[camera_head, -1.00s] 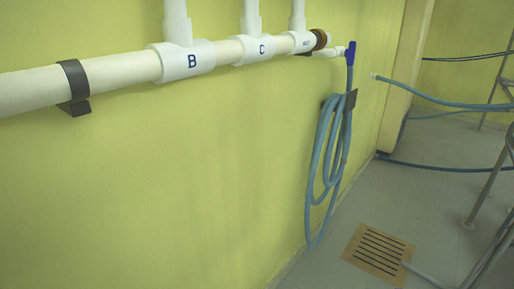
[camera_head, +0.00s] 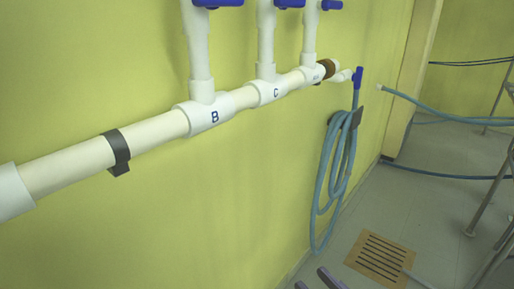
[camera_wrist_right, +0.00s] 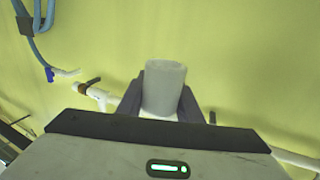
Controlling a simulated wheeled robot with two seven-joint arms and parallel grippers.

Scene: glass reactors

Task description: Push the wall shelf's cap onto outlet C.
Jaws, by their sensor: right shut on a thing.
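The cap (camera_wrist_right: 164,88), a pale grey-white cylinder, is held between the dark fingers of my right gripper (camera_wrist_right: 161,100) in the right wrist view. No open end of outlet C is in view. My left gripper is not in view.
The tee marked B (camera_head: 208,117) is left of C, and another tee (camera_head: 312,75) is right of it. A black clamp (camera_head: 118,152) holds the pipe. A coiled blue hose (camera_head: 335,180) hangs on the wall. A floor drain (camera_head: 380,257) lies at the lower right.

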